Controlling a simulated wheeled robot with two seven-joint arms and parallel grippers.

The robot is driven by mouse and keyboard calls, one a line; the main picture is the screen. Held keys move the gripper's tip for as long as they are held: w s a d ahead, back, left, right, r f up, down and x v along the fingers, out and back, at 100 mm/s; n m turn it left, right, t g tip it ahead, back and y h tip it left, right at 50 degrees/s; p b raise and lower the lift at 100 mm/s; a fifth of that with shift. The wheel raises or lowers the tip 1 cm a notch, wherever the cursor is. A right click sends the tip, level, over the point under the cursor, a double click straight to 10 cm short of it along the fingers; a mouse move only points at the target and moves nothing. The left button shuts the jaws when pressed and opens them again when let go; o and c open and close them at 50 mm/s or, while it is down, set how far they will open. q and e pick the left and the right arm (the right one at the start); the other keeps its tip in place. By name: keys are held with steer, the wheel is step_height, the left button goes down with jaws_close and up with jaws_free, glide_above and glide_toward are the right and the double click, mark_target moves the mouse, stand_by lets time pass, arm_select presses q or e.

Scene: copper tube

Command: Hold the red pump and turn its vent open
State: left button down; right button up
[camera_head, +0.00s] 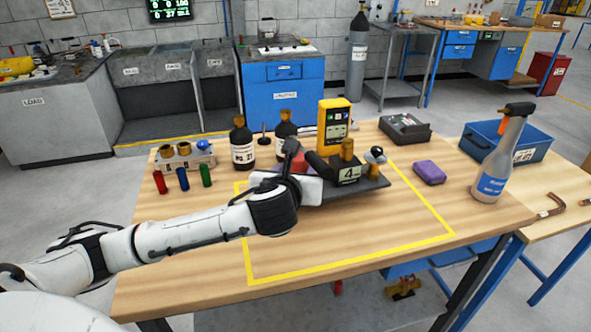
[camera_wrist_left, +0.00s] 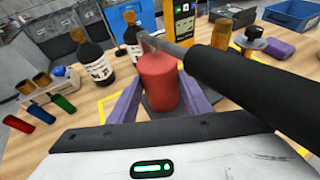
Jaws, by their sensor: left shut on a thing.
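The red pump (camera_head: 299,164) stands on a dark base plate (camera_head: 368,190) on the wooden table, mostly hidden by my left gripper in the head view. In the left wrist view its red body (camera_wrist_left: 160,86) is upright between the purple fingers of my left gripper (camera_wrist_left: 158,96), which is shut on it. A lever with a thick black grip (camera_wrist_left: 250,88) and a grey rod (camera_wrist_left: 168,46) passes above the pump; the grip also shows in the head view (camera_head: 321,167). I cannot make out the vent. My right gripper is not in view.
On the plate are a block labelled 4 (camera_head: 349,173), a brass cylinder (camera_head: 347,149) and a dark knob (camera_head: 375,155). Dark bottles (camera_head: 242,147) and a yellow meter (camera_head: 334,126) stand behind. A spray bottle (camera_head: 497,160) stands right. The yellow-taped front area is clear.

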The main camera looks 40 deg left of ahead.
arm_select(q)
steer(key=shift+w+f+b, duration=0.15)
steer(key=shift+f+b, duration=0.55)
steer(key=shift+f, duration=1.15)
stand_by(0.7)
steer(key=shift+s+f, duration=0.2)
steer(key=shift+f, duration=0.35)
steer(key=shift+r, duration=0.1)
steer(key=c, duration=0.9)
jaws_free()
steer(key=shift+r, duration=0.1)
steer(key=v, duration=1.2)
steer(key=shift+d, duration=0.1)
